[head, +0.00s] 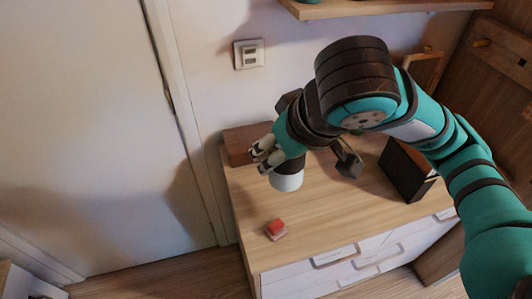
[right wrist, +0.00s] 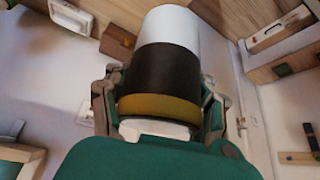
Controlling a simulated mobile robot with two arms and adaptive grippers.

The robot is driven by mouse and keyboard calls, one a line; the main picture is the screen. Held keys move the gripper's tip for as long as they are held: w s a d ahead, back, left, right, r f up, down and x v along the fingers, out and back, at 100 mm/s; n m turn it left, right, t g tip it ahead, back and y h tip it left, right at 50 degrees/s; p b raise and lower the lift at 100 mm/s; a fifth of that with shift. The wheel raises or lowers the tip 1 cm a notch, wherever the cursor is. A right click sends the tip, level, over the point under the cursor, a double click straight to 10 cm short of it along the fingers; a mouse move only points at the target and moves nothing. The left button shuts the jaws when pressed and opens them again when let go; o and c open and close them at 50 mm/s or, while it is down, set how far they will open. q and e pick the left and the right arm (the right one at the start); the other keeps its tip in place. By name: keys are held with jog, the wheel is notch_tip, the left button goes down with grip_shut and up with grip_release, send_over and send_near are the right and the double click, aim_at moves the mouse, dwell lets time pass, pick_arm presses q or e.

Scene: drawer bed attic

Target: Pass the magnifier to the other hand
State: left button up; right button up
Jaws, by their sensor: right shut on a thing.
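My right gripper (head: 265,156) hangs over the left part of the dresser top, beside the wall. It is shut on a thick cylinder, taken to be the magnifier; no lens shows. In the right wrist view the magnifier (right wrist: 168,62) stands between the two fingers, with a white end, a dark middle and a mustard band. My left gripper is not in view.
The wooden dresser top (head: 315,218) holds a small red-topped block (head: 276,229) at front, a brown box (head: 245,143) at back left, a dark grey object (head: 349,164) and a dark upright box (head: 406,170) at right. A shelf (head: 390,8) overhangs. The dresser's front middle is clear.

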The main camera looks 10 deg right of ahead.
jog(key=w+a+m+h, duration=0.2)
jog(key=w+a+m, duration=0.3)
jog(key=w+a, duration=0.4)
jog(key=s+d+f+n+g+y, duration=0.2)
jog(key=f+n, duration=0.3)
jog(key=n, duration=0.3)
jog(key=s+d+f+n+g+y, duration=0.2)
jog(key=f+n+g+y, duration=0.1)
jog(key=n, duration=0.6)
jog(key=shift+f+y, duration=0.4)
jog(key=shift+f, duration=0.5)
jog(key=shift+s, duration=0.1)
jog(key=w+d+f+m+t+h, duration=0.1)
jog(key=d+m+t+h, duration=0.4)
jog(key=d+m, duration=0.9)
jog(key=shift+f+m+h, duration=0.4)
jog(key=shift+f+m, duration=0.15)
jog(key=shift+m, duration=0.55)
jog(key=shift+r, duration=0.1)
